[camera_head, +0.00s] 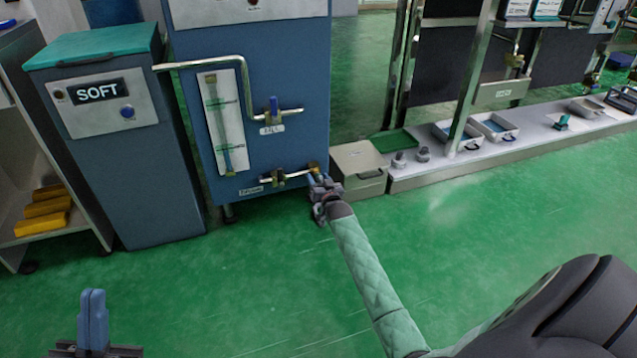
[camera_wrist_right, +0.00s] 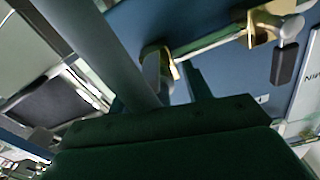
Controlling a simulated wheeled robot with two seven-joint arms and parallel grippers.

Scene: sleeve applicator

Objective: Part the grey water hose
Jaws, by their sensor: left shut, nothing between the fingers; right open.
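A thick grey tube (camera_wrist_right: 100,45), which looks like the water hose, runs diagonally in the right wrist view. Its lower end is close to a brass fitting (camera_wrist_right: 172,68) on the blue cabinet. In the head view the lower outlet valve (camera_head: 279,177) is low on the cabinet front, and the hose cannot be made out there. My right gripper (camera_head: 319,182) is open at the right end of that valve pipe. Its fingers seem to lie either side of the hose end; contact cannot be told. My left gripper (camera_head: 92,293) is shut and empty, far from the cabinet.
The blue cabinet (camera_head: 285,90) has a bent pipe and an upper valve (camera_head: 273,112). A softener bin (camera_head: 130,170) stands left of it. A grey box (camera_head: 358,165) and a low bench (camera_head: 470,168) stand close on the right. The green floor in front is clear.

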